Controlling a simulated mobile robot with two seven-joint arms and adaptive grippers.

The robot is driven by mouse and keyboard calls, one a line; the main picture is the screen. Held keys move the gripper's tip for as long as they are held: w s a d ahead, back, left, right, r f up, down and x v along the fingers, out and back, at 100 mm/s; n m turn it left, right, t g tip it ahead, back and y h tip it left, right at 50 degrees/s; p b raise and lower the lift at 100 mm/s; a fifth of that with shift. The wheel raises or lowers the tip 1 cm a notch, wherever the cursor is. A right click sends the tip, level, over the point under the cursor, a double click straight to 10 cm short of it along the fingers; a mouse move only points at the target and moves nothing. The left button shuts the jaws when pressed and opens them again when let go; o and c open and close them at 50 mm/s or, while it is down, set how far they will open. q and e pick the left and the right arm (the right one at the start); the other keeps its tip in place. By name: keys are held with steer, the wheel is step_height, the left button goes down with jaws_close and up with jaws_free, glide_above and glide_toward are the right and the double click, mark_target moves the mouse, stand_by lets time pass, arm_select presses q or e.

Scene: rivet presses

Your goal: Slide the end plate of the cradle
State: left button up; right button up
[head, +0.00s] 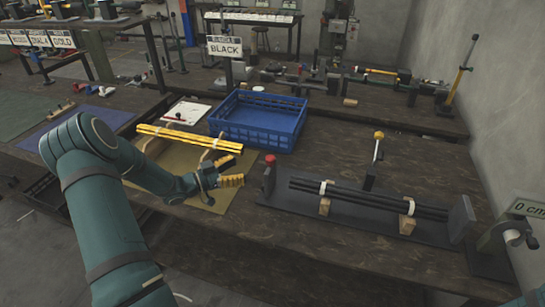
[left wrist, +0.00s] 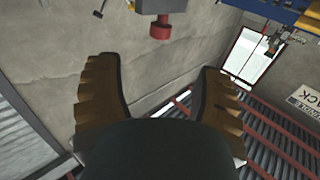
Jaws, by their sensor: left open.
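The cradle (head: 310,223) is a dark flat base on the right of the bench in the head view. Several black rods (head: 365,199) lie along it on wooden blocks (head: 324,206), with white bands around them. A grey upright end plate (head: 461,218) stands at its right end, close to the rod ends. A post with a red top (head: 270,160) stands at its left end. My left gripper (head: 236,171) is open and empty, left of that post and apart from the cradle. Its two fingers spread wide in the left wrist view (left wrist: 158,70). My right gripper does not show.
A blue crate (head: 260,121) stands behind the gripper, by a BLACK sign (head: 225,47). Yellow rods (head: 190,138) rest on supports to the left. A yellow-topped lever (head: 377,150) rises behind the cradle. A "0 cm" sign (head: 532,210) is at the far right.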

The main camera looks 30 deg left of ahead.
mark_target(266, 160)
arm_select(q)
steer(key=b+x, duration=0.1)
steer(key=x, duration=1)
steer(key=shift+w+d, duration=0.1)
steer(key=shift+w, duration=0.2)
